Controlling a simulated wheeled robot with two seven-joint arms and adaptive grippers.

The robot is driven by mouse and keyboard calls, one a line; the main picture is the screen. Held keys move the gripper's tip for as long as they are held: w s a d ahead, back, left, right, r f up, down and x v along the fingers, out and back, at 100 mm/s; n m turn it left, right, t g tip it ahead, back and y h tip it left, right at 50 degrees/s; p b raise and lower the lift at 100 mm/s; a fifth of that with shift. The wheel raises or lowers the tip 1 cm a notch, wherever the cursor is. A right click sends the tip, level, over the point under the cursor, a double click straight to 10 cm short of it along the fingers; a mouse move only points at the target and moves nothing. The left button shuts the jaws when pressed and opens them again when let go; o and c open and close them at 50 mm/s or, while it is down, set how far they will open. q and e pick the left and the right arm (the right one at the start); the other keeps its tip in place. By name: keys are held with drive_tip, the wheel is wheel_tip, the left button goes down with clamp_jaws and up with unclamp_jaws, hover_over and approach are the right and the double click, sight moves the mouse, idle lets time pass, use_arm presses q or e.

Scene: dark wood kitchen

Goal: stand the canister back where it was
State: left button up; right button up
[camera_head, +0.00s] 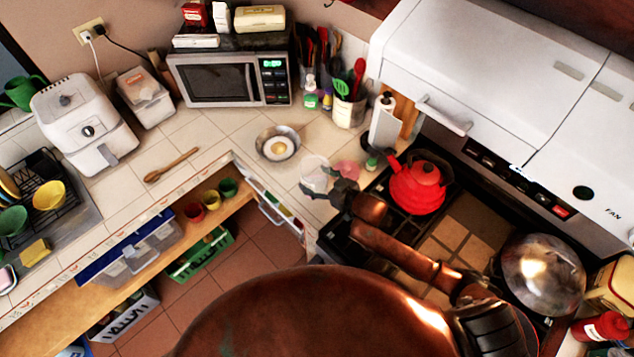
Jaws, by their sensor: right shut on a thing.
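My right gripper (328,186) is at the counter's corner, left of the stove, its copper arm coming in from the lower right. It is shut on a clear, see-through container (314,171), which seems to be the canister. The dark fingers cover its lower right part, and I cannot tell whether its base touches the counter. A pinkish translucent thing (346,168) shows just right of it; I cannot tell if it is a separate object. My left gripper is not in view.
A metal bowl (278,145) with an egg-like thing stands left of the canister. A red kettle (417,185) on the stove, a paper towel roll (384,124) and a utensil crock (349,108) stand close by. Tiled counter (215,140) is clear between the wooden spoon (171,166) and the bowl.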

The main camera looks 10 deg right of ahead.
drive_tip(key=shift+w+d+f, duration=0.4)
drive_tip(key=shift+w+f, duration=0.3)
drive_tip(key=shift+f, duration=0.1)
drive_tip(key=shift+w+f+p, duration=0.1)
drive_tip(key=shift+f+p, duration=0.2)
drive_tip(key=shift+f, duration=1.35)
drive_tip(key=shift+f, duration=0.15)
drive_tip(key=o, duration=1.7)
drive_tip(key=v, duration=1.2)
drive_tip(key=shift+d+b, duration=0.15)
drive_tip(key=shift+b, duration=0.2)
